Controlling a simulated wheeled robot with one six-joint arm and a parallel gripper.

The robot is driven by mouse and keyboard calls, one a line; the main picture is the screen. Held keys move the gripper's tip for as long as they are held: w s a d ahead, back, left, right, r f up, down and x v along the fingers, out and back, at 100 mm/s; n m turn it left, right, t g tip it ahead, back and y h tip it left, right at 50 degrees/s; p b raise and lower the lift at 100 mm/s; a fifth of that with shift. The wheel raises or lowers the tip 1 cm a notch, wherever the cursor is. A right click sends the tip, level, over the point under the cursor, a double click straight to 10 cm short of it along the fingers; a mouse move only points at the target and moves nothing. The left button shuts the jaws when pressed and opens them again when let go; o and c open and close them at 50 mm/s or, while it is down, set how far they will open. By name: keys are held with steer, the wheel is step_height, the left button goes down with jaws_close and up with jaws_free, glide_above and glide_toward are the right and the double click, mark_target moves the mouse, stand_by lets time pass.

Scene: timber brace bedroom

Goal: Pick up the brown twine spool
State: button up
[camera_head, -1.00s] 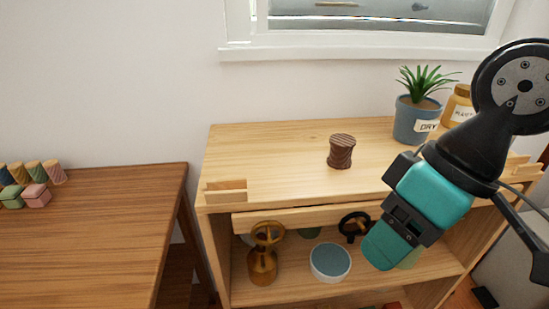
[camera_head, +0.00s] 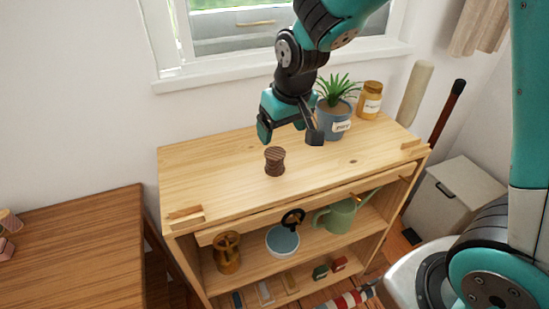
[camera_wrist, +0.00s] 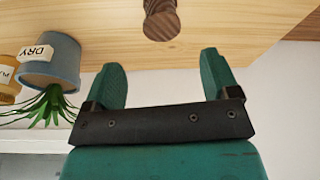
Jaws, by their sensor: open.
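The brown twine spool (camera_head: 275,161) stands upright on the wooden shelf top in the head view, left of the plant pot. It also shows at the top edge of the wrist view (camera_wrist: 161,22), partly cut off. My gripper (camera_head: 291,137) is open and empty, above the shelf top and close to the spool. In the wrist view my two teal fingers (camera_wrist: 164,77) are spread apart, and the spool lies beyond their tips, roughly in line with the gap. Nothing is between the fingers.
A blue plant pot (camera_head: 335,122) and a yellow jar (camera_head: 369,101) stand at the back right of the shelf top (camera_head: 215,165). Lower shelves hold a blue bowl (camera_head: 283,242) and a green watering can (camera_head: 341,214). The shelf top's left part is clear.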

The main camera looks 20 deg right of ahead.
mark_target(275, 153)
steer(key=x, duration=1.1)
steer(key=shift+a+f+p, duration=0.1)
steer(key=shift+a+p, duration=0.05)
steer(key=shift+p, duration=0.25)
steer(key=shift+c, duration=0.2)
steer(key=c, duration=1)
